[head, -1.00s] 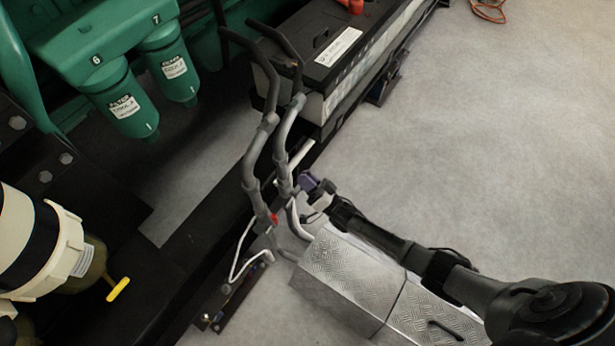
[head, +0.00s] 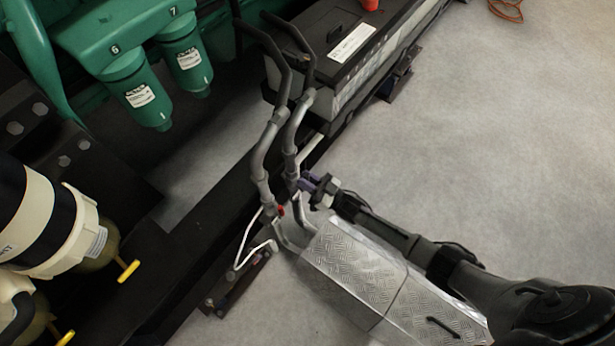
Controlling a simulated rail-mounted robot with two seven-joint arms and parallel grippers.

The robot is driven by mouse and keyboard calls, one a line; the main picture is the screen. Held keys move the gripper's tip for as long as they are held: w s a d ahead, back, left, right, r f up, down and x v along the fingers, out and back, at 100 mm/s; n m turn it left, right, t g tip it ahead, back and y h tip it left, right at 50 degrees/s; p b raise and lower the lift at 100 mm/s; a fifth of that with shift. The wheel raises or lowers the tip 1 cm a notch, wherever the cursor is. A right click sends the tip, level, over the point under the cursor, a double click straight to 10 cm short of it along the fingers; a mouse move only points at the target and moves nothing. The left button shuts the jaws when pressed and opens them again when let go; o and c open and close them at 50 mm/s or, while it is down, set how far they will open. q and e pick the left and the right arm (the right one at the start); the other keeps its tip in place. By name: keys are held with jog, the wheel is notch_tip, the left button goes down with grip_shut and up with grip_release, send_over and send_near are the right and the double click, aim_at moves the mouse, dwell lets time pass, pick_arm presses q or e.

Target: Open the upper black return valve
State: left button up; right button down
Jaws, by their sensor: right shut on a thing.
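Two grey pipes with black hoses at their upper ends rise side by side next to the black frame rail. The right grey pipe (head: 290,155) runs down to the gripper. A small red handle (head: 281,210) shows on the left grey pipe (head: 262,165), below the gripper. My left gripper is out of view.
A silver checker-plate box (head: 350,262) lies under my right arm. A black battery box (head: 325,45) stands behind the pipes. Green filters (head: 138,93) and yellow-handled valves (head: 129,270) are at left. The floor at right is open.

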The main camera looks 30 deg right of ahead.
dwell(0.4)
jog(key=c, duration=1.5)
grip_release()
jog(key=o, duration=0.4)
jog(key=p+v, duration=0.2)
jog(key=v, duration=1.1)
jog(key=shift+s+d+f, duration=0.15)
jog(key=shift+s, duration=0.2)
